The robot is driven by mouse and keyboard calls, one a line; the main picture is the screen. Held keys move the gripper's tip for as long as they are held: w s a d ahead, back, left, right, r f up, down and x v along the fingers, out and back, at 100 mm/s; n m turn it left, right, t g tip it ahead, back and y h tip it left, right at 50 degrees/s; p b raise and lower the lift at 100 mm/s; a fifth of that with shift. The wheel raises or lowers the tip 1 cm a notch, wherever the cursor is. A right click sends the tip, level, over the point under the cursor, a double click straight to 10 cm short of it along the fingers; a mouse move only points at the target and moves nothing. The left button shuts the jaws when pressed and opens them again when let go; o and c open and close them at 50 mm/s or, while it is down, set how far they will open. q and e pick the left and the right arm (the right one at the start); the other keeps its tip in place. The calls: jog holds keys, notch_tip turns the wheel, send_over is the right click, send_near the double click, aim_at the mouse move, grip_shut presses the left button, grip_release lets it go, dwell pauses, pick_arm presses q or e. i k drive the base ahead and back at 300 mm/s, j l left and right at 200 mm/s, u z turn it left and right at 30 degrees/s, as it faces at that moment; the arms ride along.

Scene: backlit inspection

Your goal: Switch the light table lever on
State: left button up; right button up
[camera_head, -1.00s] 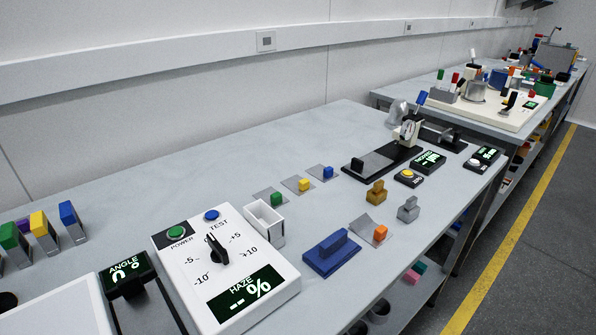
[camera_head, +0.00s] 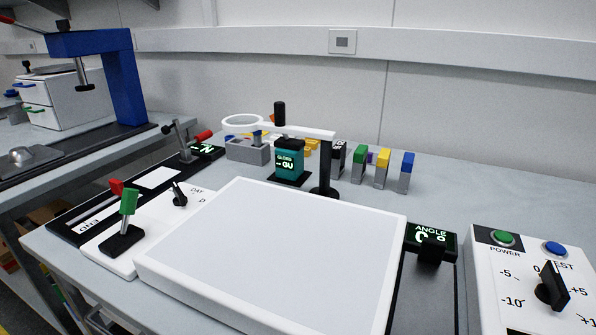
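The light table (camera_head: 270,250) is a broad white slab with a pale, plain top in the middle foreground. It does not visibly glow. A lever with a green handle (camera_head: 128,202) rises from a black base (camera_head: 121,241) on a white control panel at the slab's left. The lever stands nearly upright, leaning slightly to the right. A black knob (camera_head: 179,194) with a "DAY" marking sits behind it on the same panel. Neither of my grippers is in view.
A ring magnifier (camera_head: 243,123) on a black post stands behind the slab. Several coloured blocks stand to its right. An angle display (camera_head: 431,236) and a white haze meter (camera_head: 515,310) are at right. A blue frame (camera_head: 122,75) stands on the far-left bench.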

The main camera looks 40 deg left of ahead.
aim_at(129, 201)
jog(key=u, duration=2.15)
